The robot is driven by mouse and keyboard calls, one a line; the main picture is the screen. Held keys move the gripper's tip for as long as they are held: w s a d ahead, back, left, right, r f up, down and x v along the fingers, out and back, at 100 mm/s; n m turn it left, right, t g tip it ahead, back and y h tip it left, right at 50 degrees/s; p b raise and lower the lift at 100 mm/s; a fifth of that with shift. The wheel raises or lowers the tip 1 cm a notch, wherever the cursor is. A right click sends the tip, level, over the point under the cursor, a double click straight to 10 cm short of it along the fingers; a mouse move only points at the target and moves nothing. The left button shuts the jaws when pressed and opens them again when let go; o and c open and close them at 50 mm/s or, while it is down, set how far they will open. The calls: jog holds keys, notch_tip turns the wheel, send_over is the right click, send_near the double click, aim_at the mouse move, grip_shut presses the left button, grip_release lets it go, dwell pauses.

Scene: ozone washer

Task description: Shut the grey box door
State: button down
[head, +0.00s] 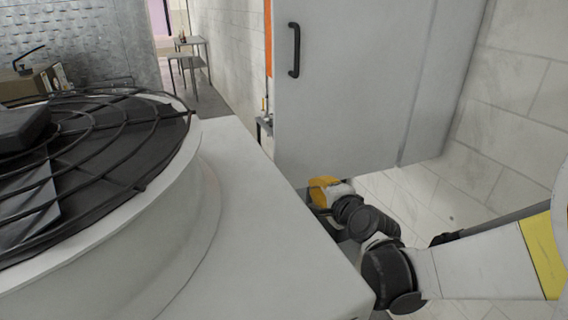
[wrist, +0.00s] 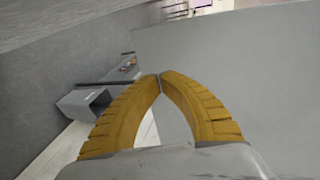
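The grey box door (head: 350,80) is a tall flat panel at the upper middle of the head view, with a black bar handle (head: 294,50) near its left edge. I cannot tell how far the door stands open. My gripper (head: 322,190) shows yellow, low near the door's bottom edge, partly hidden behind the white housing. In the wrist view the yellow fingertips (wrist: 160,77) meet, with nothing seen between them. A large smooth grey surface (wrist: 250,70) lies beyond them to the right, probably the door. Contact with it cannot be told.
A white housing (head: 255,240) with a round black fan grille (head: 130,130) fills the left foreground. A pale tiled wall (head: 510,100) stands at right. A small table (head: 188,50) stands far back. The wrist view shows a grey open-ended duct (wrist: 85,103) left of the fingers.

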aim_at(299, 174)
jog(key=b+x, duration=0.1)
jog(key=x, duration=0.7)
jog(key=shift+w+b, duration=0.2)
jog(key=shift+b, duration=0.1)
jog(key=shift+x, duration=0.85)
jog(key=shift+w+a+r, duration=0.1)
jog(key=shift+w, duration=0.05)
